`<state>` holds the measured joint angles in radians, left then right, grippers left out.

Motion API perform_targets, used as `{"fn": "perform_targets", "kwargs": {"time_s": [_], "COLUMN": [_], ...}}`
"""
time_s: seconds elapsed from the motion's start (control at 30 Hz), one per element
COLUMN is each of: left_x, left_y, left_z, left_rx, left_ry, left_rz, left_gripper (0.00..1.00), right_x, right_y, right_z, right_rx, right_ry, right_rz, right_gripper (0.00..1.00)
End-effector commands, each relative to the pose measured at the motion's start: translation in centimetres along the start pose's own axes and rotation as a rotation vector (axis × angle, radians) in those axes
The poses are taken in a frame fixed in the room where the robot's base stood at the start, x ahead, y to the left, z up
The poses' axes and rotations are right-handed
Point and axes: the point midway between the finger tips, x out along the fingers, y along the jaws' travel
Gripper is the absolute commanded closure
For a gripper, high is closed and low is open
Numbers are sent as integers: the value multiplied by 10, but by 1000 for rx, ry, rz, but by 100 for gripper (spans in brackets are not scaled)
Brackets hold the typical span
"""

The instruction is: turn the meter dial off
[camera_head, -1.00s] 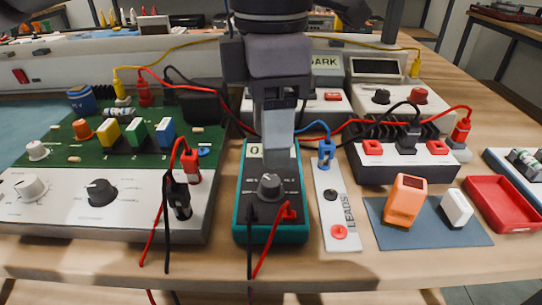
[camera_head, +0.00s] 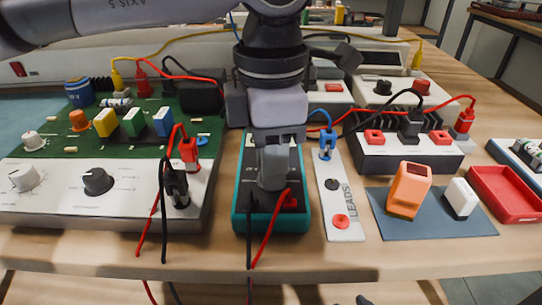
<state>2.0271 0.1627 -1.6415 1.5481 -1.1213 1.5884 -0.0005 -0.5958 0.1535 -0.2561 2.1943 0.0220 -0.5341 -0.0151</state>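The meter (camera_head: 239,212) is a teal-cased box with a dark face, lying on the bench in the middle of the head view. Red and black leads plug into its lower face. My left gripper (camera_head: 272,182) points down over the meter, with its fingertips at the place of the dial. The fingers hide the dial and most of the display, so I cannot see where the dial points. The fingers overlap in this view, so their gap and any contact with the dial do not show. My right gripper is not in view.
A green circuit board with a white knob panel (camera_head: 130,205) stands close left of the meter. A white leads strip (camera_head: 341,228) lies close on the right. Beyond it are a blue-grey mat (camera_head: 440,226) with an orange block and a red tray (camera_head: 508,197). Loose leads hang over the bench front.

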Motion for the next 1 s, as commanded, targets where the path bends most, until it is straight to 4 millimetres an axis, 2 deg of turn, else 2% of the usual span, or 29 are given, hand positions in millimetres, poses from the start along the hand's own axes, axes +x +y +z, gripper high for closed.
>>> {"fn": "perform_targets", "kwargs": {"time_s": [0.37,0.7,1.0], "left_x": [0,1,0], "left_y": [0,0,0], "left_z": [0,0,0], "left_rx": [-72,-328,-574], "left_ry": [-1,-1,-1], "left_rz": [0,-1,0], "left_gripper": [100,100,100], "right_x": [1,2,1], "right_y": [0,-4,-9], "right_z": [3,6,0], "right_rx": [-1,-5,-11], "right_ry": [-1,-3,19], "right_rz": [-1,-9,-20], "right_gripper": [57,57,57]}}
